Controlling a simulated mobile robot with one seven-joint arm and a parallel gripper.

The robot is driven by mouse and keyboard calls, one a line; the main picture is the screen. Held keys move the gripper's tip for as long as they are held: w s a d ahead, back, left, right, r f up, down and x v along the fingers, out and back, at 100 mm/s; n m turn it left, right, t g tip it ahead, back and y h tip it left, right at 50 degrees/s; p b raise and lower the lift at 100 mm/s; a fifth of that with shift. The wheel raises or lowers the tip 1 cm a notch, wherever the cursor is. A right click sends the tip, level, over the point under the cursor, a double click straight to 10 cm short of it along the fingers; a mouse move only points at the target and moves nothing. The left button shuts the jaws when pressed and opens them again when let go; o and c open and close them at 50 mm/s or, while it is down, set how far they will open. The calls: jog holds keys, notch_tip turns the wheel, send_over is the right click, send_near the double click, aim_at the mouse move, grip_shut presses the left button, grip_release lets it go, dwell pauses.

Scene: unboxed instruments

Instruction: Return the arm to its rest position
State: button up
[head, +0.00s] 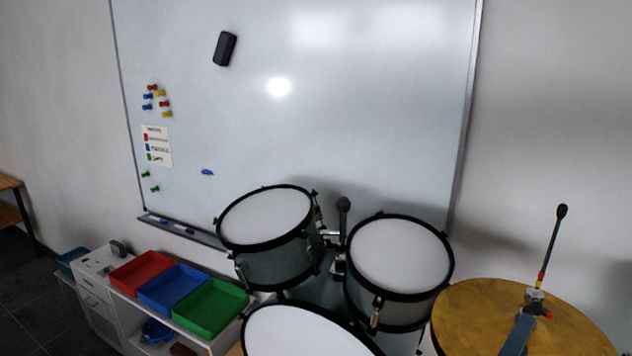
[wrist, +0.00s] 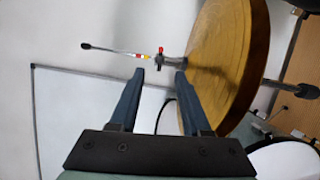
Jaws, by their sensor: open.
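My gripper (wrist: 160,73) shows in the wrist view as two blue fingers standing apart, with nothing held between them. Just beyond the fingertips is the centre fitting of a golden cymbal (wrist: 222,75), with a thin black-tipped rod (wrist: 112,51) banded red and yellow. Whether the fingers touch the fitting I cannot tell. In the head view, a blue piece that looks like one of my fingers lies in front of the cymbal (head: 470,310), just below the upright rod (head: 552,245). The rest of my arm is out of that view.
Drums (head: 400,255) stand left of the cymbal, close to it. A whiteboard (head: 300,120) hangs behind. Red (head: 140,270), blue (head: 172,287) and green trays (head: 210,307) sit on a low white unit at lower left. The wall right of the whiteboard is bare.

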jog(key=shift+s+a, duration=0.15)
jog(key=shift+a, duration=0.1)
jog(key=w+a+r+m+t+y+b, duration=0.2)
jog(key=w+a+r+m+t+b, duration=0.1)
jog(key=a+r+t+b, duration=0.4)
jog(key=s+a+r+m+t+y+b, duration=0.2)
jog(key=a+r+y, duration=0.4)
jog(key=a, duration=0.4)
jog(key=s+a+r+m+t+y+b, duration=0.2)
jog(key=s+a+r+t+y, duration=0.4)
jog(key=a+r, duration=0.3)
jog(key=shift+s+a+r+m+t+b, duration=0.3)
jog(key=shift+s+a+m+t, duration=0.1)
jog(key=shift+m, duration=0.5)
